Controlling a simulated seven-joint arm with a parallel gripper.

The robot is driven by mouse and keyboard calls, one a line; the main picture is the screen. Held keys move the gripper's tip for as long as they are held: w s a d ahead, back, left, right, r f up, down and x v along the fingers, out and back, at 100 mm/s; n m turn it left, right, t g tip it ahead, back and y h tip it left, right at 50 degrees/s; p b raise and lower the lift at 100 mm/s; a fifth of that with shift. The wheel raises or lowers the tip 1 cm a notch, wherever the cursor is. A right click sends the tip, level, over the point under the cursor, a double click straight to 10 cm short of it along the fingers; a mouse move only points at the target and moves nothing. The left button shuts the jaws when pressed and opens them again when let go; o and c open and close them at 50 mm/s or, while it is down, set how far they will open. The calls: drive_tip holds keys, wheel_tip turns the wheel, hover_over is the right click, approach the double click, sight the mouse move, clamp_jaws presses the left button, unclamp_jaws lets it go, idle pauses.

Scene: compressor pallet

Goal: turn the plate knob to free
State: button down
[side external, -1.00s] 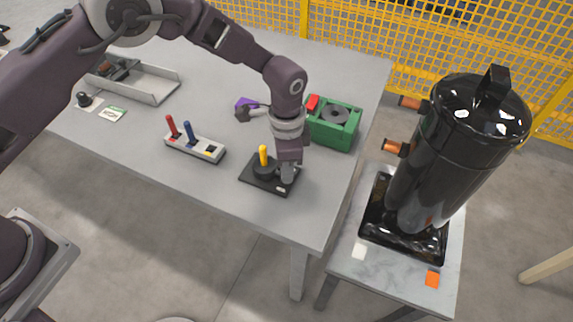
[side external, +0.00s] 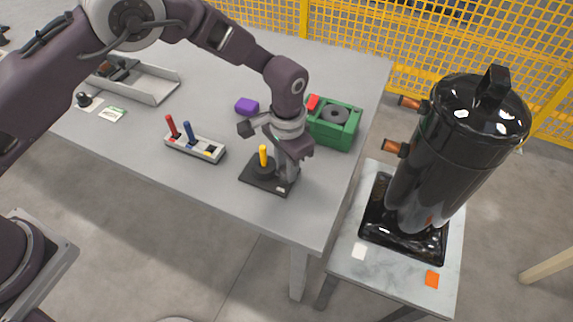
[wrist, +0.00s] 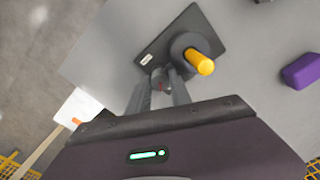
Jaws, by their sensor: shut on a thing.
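The black plate (side external: 256,183) lies on the grey table near its front edge and also shows in the wrist view (wrist: 168,48). A round black hub with an upright yellow peg (side external: 263,156) stands on it; the peg is at the upper right in the wrist view (wrist: 201,63). A small grey plate knob (wrist: 159,75) with a red mark sits at the plate's near edge in the wrist view. My gripper (side external: 286,180) points down beside the peg, and its fingers (wrist: 162,85) are shut on the knob. The fingers partly hide it. A small white label (wrist: 146,60) is too small to read.
A green box (side external: 335,130) stands just behind my gripper, and a purple block (side external: 247,106) lies behind the plate. A lever box (side external: 194,147) with red and blue levers is to the left. A black tank (side external: 430,160) stands on a side table at right.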

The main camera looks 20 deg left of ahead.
idle(0.3)
drive_tip(key=c, duration=1.2)
unclamp_jaws()
drive_tip(key=shift+o, duration=0.2)
drive_tip(key=shift+a, duration=0.1)
